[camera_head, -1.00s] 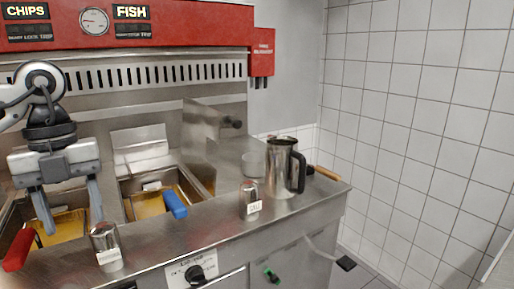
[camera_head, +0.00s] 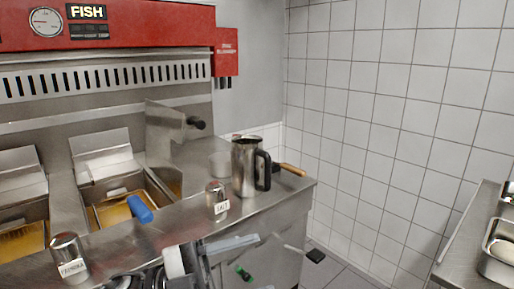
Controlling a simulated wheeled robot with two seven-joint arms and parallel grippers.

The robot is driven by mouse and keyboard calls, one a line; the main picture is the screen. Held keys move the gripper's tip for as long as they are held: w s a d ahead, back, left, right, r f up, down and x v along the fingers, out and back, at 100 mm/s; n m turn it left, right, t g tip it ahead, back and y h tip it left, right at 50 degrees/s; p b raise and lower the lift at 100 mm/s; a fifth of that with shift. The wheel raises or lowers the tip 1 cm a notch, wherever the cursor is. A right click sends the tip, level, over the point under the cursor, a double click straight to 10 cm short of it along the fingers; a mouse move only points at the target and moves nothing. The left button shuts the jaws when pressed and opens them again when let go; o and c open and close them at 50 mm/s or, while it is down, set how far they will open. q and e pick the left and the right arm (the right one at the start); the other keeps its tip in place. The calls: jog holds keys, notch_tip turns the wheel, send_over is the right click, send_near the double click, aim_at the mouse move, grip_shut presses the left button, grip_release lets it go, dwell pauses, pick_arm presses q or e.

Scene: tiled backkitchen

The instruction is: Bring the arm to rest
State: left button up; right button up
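My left gripper (camera_head: 222,258) is low at the bottom centre of the head view, in front of the counter. Its arm comes up from the bottom edge, left of centre, and is mostly cut off. Its grey fingers look apart, with nothing seen between them. My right gripper is out of view.
The steel counter (camera_head: 185,214) holds a salt shaker (camera_head: 216,199), a paprika shaker (camera_head: 68,257) and a steel jug (camera_head: 244,168). A second steel counter (camera_head: 464,238) with a pan (camera_head: 497,247) is at right. Floor shows between.

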pick_arm(q)
jog(key=w+a+f+n+t+y, duration=0.1)
jog(key=a+f+n+t+y, duration=0.3)
jog(key=f+n+t+y, duration=0.5)
jog(key=w+a+f+n+t+y, duration=0.2)
jog(key=a+f+n+t+y, duration=0.35)
jog(key=n, duration=0.65)
jog(key=s+a+f+n+g+y, duration=0.1)
jog(key=s+f, duration=0.4)
jog(key=f, duration=0.5)
jog(key=shift+s+a+f+n+g+y, duration=0.25)
jog(key=shift+s+f+n+g+y, duration=0.1)
jog(key=shift+n+g+y, duration=0.55)
jog(key=s+f+g, duration=0.1)
jog(key=s+f, duration=0.1)
jog(key=s+a+f+n+g, duration=0.1)
jog(key=s+f, duration=0.1)
jog(key=s+f+g+y, duration=0.1)
jog(key=s+f, duration=0.1)
jog(key=shift+s+a, duration=0.1)
jog(key=shift+a, duration=0.3)
jog(key=shift+c, duration=0.3)
